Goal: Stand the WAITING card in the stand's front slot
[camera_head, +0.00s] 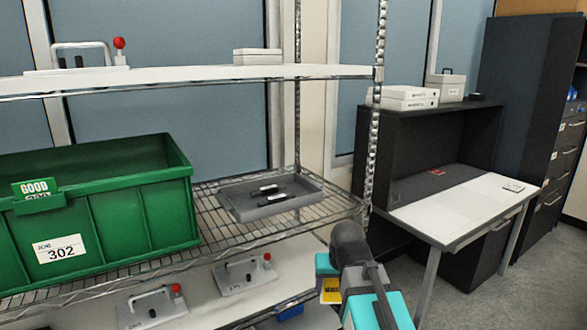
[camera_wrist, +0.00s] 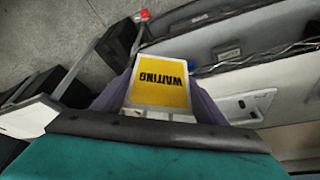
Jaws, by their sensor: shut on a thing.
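The WAITING card (camera_wrist: 160,82) is yellow with a pale border and black lettering, which reads upside down in the wrist view. My gripper (camera_wrist: 157,98) is shut on it, with a purple finger on each side. In the head view the card (camera_head: 331,291) shows as a small yellow patch at my gripper (camera_head: 329,277), in front of the rack's right end. A green GOOD card (camera_head: 35,188) stands at the rim of the green bin (camera_head: 140,205). I cannot tell whether its holder is the stand, and I make out no front slot.
The wire rack holds a grey tray (camera_head: 270,196) with dark items on the middle shelf. Handled fixtures (camera_head: 245,274) with red knobs sit below. The rack post (camera_head: 372,125) rises near my arm. A desk (camera_head: 455,205) stands at the right, with open floor before it.

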